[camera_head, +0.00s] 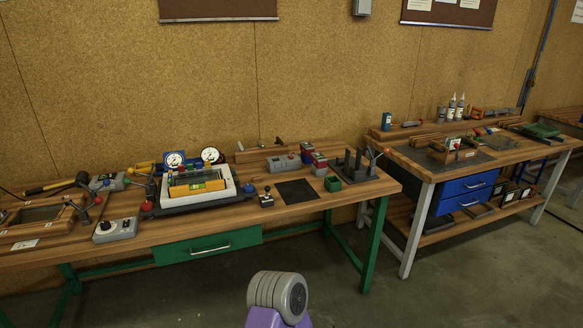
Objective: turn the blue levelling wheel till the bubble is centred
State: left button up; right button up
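A white-framed unit (228,180) stands on a dark base on the left wooden bench. A yellow spirit level (195,188) with a green vial lies along its front; the bubble is too small to make out. A small blue knob (248,187), which looks like the levelling wheel, sits at the base's right end. A red knob (147,206) sits at its left end. Neither of my grippers shows in the head view; a grey rounded part of my own body is at the bottom middle, well below the bench top.
Two round gauges stand behind the unit. A grey control box (115,230) is front left of it, and a small joystick box (266,199) is to its right. A dark mat (297,189) lies bare further right. A second bench (480,158) stands at the right.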

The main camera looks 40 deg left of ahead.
aim_at(249, 188)
jog(key=u, duration=0.55)
jog(key=i, duration=1.65)
jog(key=u, duration=1.1)
